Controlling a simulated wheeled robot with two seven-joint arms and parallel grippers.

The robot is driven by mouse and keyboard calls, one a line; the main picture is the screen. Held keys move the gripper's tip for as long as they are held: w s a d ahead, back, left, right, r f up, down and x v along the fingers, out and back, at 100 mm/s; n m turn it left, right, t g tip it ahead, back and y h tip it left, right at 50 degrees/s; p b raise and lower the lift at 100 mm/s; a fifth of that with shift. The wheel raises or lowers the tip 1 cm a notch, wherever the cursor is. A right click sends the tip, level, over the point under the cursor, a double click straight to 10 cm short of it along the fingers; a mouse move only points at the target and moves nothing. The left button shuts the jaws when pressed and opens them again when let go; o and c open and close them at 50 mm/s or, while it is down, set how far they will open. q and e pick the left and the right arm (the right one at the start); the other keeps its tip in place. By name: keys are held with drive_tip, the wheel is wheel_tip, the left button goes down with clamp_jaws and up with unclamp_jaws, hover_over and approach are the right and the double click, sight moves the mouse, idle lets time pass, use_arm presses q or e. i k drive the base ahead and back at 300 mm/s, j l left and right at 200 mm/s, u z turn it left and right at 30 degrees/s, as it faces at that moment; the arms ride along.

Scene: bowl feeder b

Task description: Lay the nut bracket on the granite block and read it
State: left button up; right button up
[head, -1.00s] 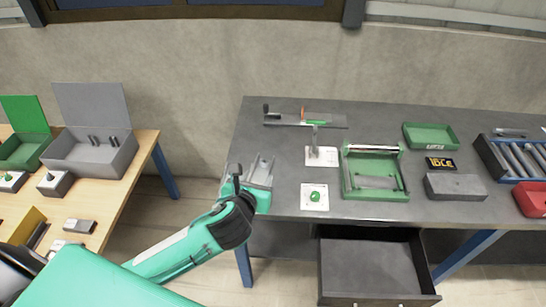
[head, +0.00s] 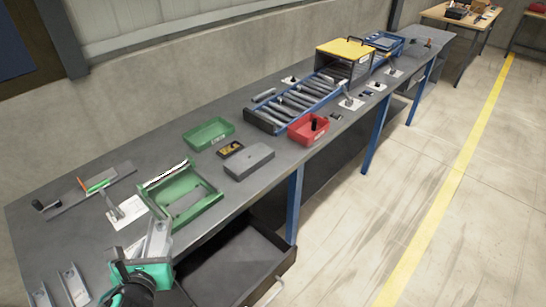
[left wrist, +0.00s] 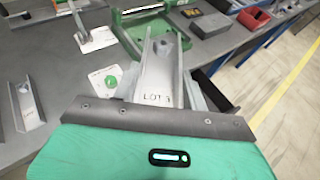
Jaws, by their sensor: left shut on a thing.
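My left gripper (head: 148,262) is shut on a light grey metal channel bracket (head: 158,238), held over the near left part of the dark bench. In the left wrist view, the bracket (left wrist: 158,82) lies between the fingers, open side up, with lettering starting "LOT" on its floor; the last character is unclear. The grey block (head: 249,163), apparently the granite block, sits on the bench to the right, apart from the gripper; it also shows in the left wrist view (left wrist: 210,25). Its top is bare. My right gripper is not in view.
Similar brackets (head: 74,284) lie at the near left. A green fixture (head: 205,200) stands between gripper and block. Around the block are a green tray (head: 208,135), a dark sign (head: 230,150) and a red bin (head: 308,130). An open drawer (head: 235,265) juts out below the bench.

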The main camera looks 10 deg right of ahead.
sight(250, 157)
drive_tip(key=i+j+z, duration=0.25)
drive_tip(key=z, duration=0.2)
drive_tip(key=i+j+z, duration=0.2)
drive_tip(key=j+z, duration=0.3)
drive_tip(key=i+j, duration=0.15)
drive_tip(key=j, duration=0.15)
drive_tip(key=i+j, duration=0.15)
drive_tip(key=j, duration=0.1)
